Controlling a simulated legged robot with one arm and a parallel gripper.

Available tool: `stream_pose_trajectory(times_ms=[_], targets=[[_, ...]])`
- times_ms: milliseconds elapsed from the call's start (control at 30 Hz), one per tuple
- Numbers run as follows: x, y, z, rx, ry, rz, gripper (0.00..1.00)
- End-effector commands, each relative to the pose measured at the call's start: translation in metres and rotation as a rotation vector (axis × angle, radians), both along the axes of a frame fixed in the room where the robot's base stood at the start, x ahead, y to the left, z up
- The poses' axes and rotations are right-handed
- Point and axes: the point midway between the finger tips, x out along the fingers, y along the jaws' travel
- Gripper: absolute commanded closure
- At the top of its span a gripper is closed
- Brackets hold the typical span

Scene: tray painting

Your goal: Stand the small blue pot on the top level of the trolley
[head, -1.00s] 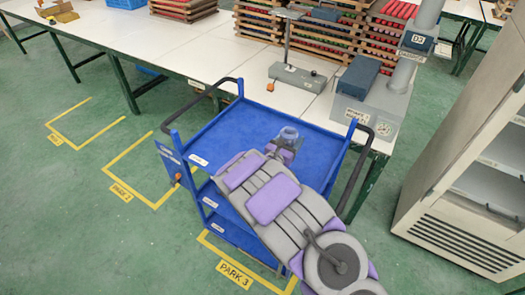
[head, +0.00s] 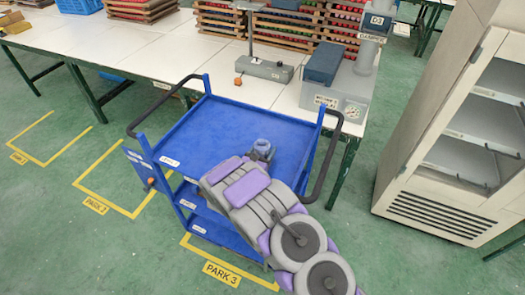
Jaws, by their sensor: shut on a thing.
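The blue trolley (head: 212,128) stands in front of the white table, with its top level a flat tray with a raised rim and lower levels below. The small blue pot (head: 262,145) is at the end of my arm, over the right part of the top level. My gripper (head: 261,153) is shut on the pot. My own arm covers most of the gripper and the near right corner of the trolley. I cannot tell whether the pot touches the tray. The rest of the top level that I see is empty.
The white table (head: 150,52) behind holds stacked wooden trays (head: 290,22), a grey stand (head: 265,68) and a grey machine (head: 338,98). An open-shelved cabinet (head: 440,190) stands at the right. Black handles (head: 331,160) rise at the trolley's sides. Green floor is clear at left.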

Motion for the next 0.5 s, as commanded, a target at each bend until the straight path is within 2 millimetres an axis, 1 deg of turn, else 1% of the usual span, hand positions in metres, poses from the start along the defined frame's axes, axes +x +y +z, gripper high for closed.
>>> stream_pose_trajectory(times_ms=[100, 233, 267, 500], targets=[[0.0003, 0.0016, 0.0013, -0.002, -0.002, 0.0, 0.52], [0.0002, 0.0043, -0.0032, -0.006, -0.001, 0.0, 0.52], [0.0, 0.0051, -0.0033, -0.008, 0.0, 0.0, 0.34], [0.0002, 0.0052, -0.003, -0.007, -0.001, 0.0, 0.11]])
